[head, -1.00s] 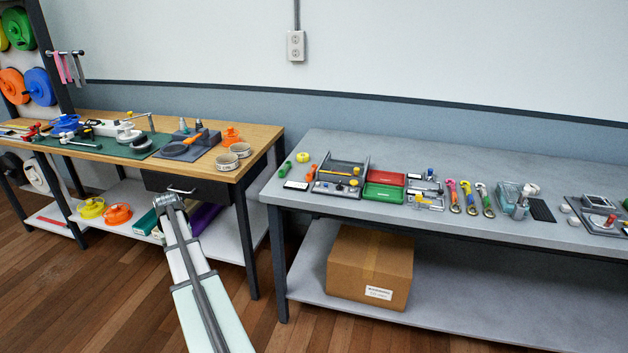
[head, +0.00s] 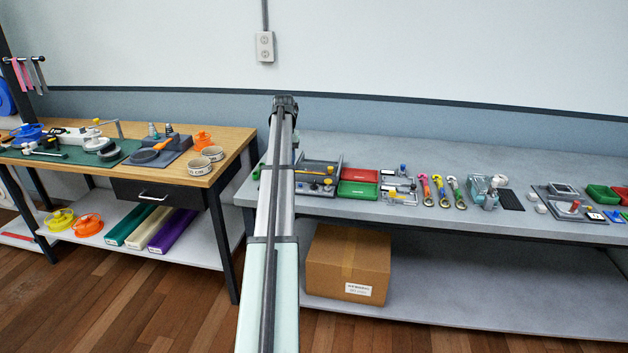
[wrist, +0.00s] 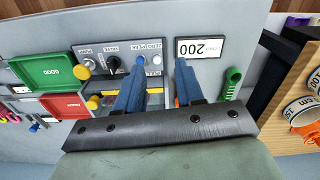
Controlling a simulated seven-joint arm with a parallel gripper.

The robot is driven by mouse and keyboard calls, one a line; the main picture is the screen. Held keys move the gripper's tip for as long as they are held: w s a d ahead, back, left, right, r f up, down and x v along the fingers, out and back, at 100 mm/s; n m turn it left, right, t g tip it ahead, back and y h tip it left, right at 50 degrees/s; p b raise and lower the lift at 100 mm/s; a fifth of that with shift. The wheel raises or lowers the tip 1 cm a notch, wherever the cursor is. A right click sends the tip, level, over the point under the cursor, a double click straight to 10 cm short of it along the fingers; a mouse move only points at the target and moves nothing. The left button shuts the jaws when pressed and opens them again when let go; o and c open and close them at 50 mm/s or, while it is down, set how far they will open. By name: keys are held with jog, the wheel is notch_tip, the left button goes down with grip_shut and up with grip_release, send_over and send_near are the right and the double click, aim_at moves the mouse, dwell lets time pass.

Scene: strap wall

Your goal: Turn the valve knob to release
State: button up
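The valve knob (wrist: 114,62) is a small black knob under a label reading VALVE, on a grey panel (wrist: 97,47) in the wrist view. A pale round button, a blue button and a PULL label are also on this panel. My gripper (wrist: 160,62) has two blue fingers spread apart with nothing between them. Its left finger overlaps the panel's right part, beside the knob and not visibly touching it. The right finger is by a white display reading 200 (wrist: 200,48). In the head view my arm hides part of the bench, and the knob cannot be made out.
Green (wrist: 45,70) and red (wrist: 62,106) trays lie left of the panel. A green tool (wrist: 232,82) lies at right. The grey bench (head: 420,150) carries several small tools and fixtures. The wooden bench (head: 225,150) stands to its left, with tape rolls (head: 212,153) near its edge.

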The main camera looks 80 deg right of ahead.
notch_tip(320, 180, up, 5)
jog(key=m, duration=0.1)
send_over(314, 182)
notch_tip(314, 182, down, 14)
jog(key=shift+d+f, duration=0.1)
jog(key=shift+c, duration=0.5)
grip_shut()
